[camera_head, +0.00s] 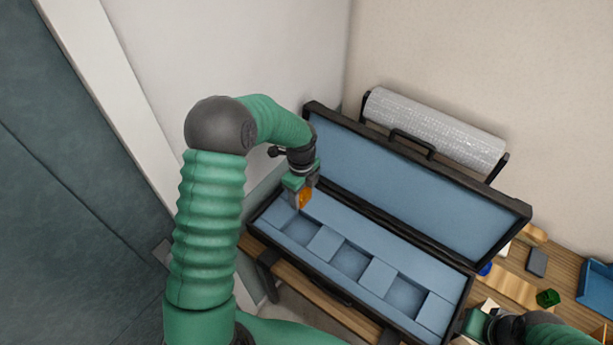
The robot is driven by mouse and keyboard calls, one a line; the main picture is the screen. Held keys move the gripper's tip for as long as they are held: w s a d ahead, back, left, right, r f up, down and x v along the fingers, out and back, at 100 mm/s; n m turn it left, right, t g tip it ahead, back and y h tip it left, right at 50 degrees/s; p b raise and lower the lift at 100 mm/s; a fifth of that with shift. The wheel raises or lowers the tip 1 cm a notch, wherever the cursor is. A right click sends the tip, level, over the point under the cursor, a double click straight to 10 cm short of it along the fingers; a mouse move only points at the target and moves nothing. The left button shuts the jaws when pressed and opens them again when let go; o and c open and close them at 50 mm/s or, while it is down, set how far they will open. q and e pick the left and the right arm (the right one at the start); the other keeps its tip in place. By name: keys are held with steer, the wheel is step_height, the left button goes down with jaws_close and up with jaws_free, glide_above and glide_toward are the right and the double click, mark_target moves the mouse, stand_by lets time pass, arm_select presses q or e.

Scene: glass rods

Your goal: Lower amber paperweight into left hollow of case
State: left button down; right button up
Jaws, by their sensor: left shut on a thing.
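An open black case lined with blue foam (377,284) stands on the wooden table, its lid tilted up at the back. It has three square hollows in a row; the left hollow (299,231), the middle one and the right one look empty. My left gripper (300,203) is shut on the amber paperweight (306,198), an orange block partly covered by the fingers. It is held above the left end of the case, over or just behind the left hollow; its exact height is hard to tell. My right arm shows at the bottom right, its fingers not clearly visible.
A roll of bubble wrap (435,128) stands behind the lid. On the table at right are a green block (547,298), a dark flat block (537,262), a blue tray (597,287) and wooden pieces. The raised lid bounds the case's far side.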

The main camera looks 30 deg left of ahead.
arm_select(q)
step_height(320, 180, down, 10)
steer(key=b, duration=0.8)
steer(key=shift+s, duration=0.1)
steer(key=shift+a+f+b, duration=0.2)
steer(key=shift+f+b, duration=1.5)
steer(key=shift+f, duration=1.1)
